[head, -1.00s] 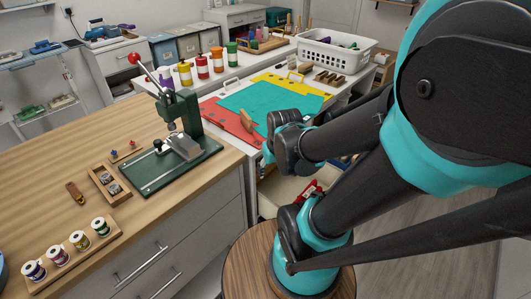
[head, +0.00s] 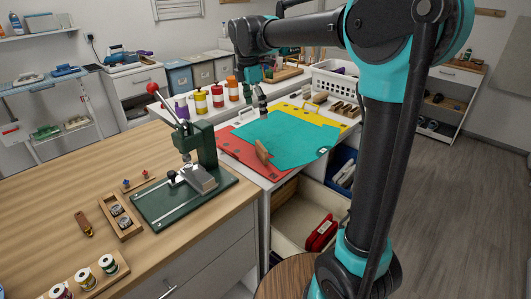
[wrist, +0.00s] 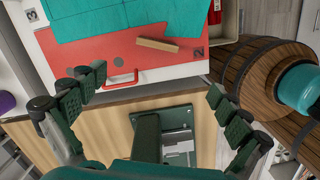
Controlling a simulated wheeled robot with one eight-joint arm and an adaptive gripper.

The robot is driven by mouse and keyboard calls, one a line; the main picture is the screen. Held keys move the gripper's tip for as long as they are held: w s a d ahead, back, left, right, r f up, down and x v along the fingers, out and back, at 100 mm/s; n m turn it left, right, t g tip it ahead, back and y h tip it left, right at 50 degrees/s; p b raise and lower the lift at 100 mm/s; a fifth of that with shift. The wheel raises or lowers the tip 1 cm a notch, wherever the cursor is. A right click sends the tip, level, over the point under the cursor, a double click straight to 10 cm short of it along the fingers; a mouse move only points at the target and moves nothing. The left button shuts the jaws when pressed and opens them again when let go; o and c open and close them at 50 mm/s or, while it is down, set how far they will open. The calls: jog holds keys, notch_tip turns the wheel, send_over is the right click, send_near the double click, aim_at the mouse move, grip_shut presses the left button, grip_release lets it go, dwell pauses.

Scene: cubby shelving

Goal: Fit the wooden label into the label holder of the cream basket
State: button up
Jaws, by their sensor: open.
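A small wooden piece (head: 262,152), probably the wooden label, sits by the front edge of the teal sheet; it also shows in the wrist view (wrist: 157,45) as a narrow strip on the red and teal sheets. My gripper (head: 256,95) hangs above the sheets in the head view. In the wrist view my gripper (wrist: 156,84) has its fingers wide apart with nothing between them, and the wooden piece lies beyond the fingertips. A cream open bin (head: 288,238), perhaps the cream basket, is below the table with a red object in it. I cannot make out its label holder.
A green lever press (head: 205,160) stands on the wooden counter, near the sheets. Bottles (head: 217,96) and a white perforated basket (head: 335,80) stand behind the sheets. A blue bin (head: 343,172) is beside the cream one. Floor at the right is clear.

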send_near(261, 145)
jog(key=f, duration=0.5)
jog(key=shift+s+d, duration=0.25)
jog(key=shift+d, duration=0.1)
jog(key=shift+w+d+f, duration=0.15)
jog(key=shift+w+f, duration=0.05)
jog(key=shift+f, duration=1.1)
jog(key=shift+w+d+f, duration=0.1)
jog(key=shift+w+f, duration=0.05)
jog(key=shift+f, duration=1.15)
jog(key=c, duration=1.3)
jog(key=shift+o, duration=0.2)
